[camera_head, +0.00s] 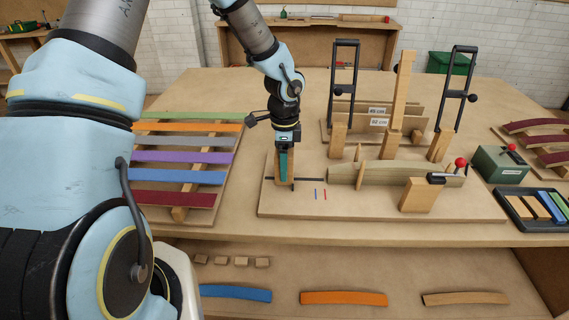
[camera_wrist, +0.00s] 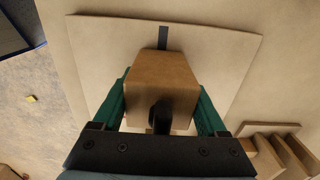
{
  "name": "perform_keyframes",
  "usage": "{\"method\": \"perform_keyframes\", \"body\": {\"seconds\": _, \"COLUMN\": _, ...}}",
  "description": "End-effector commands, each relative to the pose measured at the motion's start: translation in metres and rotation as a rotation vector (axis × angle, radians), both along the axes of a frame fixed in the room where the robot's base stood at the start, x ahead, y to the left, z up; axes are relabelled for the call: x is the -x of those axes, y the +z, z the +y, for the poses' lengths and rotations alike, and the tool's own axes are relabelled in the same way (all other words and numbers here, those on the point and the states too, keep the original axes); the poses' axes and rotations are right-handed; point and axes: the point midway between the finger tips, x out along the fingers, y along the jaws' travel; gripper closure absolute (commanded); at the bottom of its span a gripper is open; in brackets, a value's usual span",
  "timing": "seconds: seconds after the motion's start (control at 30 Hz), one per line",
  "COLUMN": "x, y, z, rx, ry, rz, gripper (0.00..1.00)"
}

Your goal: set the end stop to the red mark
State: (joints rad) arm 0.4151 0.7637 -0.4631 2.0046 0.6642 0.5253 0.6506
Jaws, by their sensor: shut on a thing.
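The end stop, a wooden block (camera_head: 278,174), stands upright at the left end of the pale base board (camera_head: 370,208). My gripper (camera_head: 284,170) comes down over it from above. In the wrist view, the green fingers (camera_wrist: 160,92) are shut on the two sides of the block (camera_wrist: 165,72), and a black knob (camera_wrist: 160,115) shows in front of it. A dark slot (camera_wrist: 163,38) runs out from under the block. The red mark (camera_head: 325,194) is a short line on the board, right of the block and apart from it. A blue mark (camera_head: 315,194) lies just left of the red one.
A curved wooden form (camera_head: 385,174) and another wooden block (camera_head: 418,195) stand right of the marks. Coloured strips (camera_head: 182,157) lie on a rack at left. A green box with a red button (camera_head: 501,164) is at right.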

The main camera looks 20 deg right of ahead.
Motion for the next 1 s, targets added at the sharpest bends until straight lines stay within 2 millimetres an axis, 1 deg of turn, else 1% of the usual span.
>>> {"method": "perform_keyframes", "body": {"seconds": 0.03, "x": 0.0, "y": 0.0, "z": 0.0, "rx": -0.001, "ry": 0.0, "rz": 0.0, "gripper": 0.65}}
{"method": "perform_keyframes", "body": {"seconds": 0.33, "x": 0.001, "y": 0.0, "z": 0.0, "rx": -0.001, "ry": 0.0, "rz": 0.0, "gripper": 0.99}}
{"method": "perform_keyframes", "body": {"seconds": 0.67, "x": 0.002, "y": 0.0, "z": -0.002, "rx": -0.002, "ry": -0.001, "rz": 0.001, "gripper": 1.0}}
{"method": "perform_keyframes", "body": {"seconds": 0.77, "x": 0.008, "y": -0.001, "z": -0.016, "rx": -0.001, "ry": -0.005, "rz": 0.0, "gripper": 1.0}}
{"method": "perform_keyframes", "body": {"seconds": 0.9, "x": 0.022, "y": -0.001, "z": -0.047, "rx": 0.0, "ry": -0.005, "rz": -0.001, "gripper": 1.0}}
{"method": "perform_keyframes", "body": {"seconds": 1.0, "x": 0.029, "y": -0.001, "z": -0.064, "rx": -0.001, "ry": -0.004, "rz": 0.0, "gripper": 1.0}}
